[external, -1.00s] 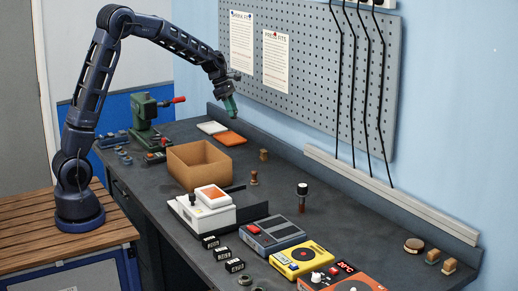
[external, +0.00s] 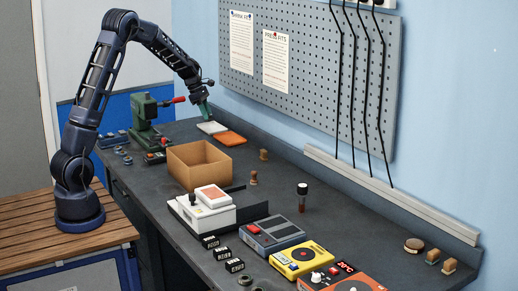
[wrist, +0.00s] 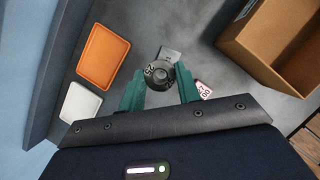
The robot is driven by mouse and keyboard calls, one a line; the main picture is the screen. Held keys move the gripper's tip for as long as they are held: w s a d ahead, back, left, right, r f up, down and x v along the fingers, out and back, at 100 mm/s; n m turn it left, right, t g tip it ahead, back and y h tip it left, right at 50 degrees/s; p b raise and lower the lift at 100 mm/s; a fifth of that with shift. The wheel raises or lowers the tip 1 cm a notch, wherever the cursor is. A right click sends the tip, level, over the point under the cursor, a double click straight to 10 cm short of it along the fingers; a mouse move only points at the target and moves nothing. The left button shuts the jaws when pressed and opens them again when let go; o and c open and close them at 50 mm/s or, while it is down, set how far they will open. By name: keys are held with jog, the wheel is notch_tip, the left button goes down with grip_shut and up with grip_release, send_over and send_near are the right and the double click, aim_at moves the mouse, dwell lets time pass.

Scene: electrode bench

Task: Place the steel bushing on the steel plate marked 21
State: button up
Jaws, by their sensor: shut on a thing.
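My gripper (wrist: 161,84) has green fingers and is shut on a dark round metal piece (wrist: 157,73), which looks like the steel bushing; pale digits, perhaps 25, show on it. In the external view my gripper (external: 206,112) hangs over the far part of the bench near the white tray, and the held piece is too small to make out there. A small grey plate (wrist: 170,54) shows just beyond the held piece in the wrist view. Its marking is not clearly readable, and the held piece hides part of it.
An orange tray (wrist: 103,56) and a white tray (wrist: 80,103) lie left of the gripper in the wrist view. A cardboard box (wrist: 249,47) stands to the right. A green press (external: 146,120) stands nearby.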

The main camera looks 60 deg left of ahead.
notch_tip(320, 180, down, 13)
jog(key=shift+r, duration=0.1)
dwell(0.5)
jog(key=o, duration=1)
jog(key=v, duration=1.2)
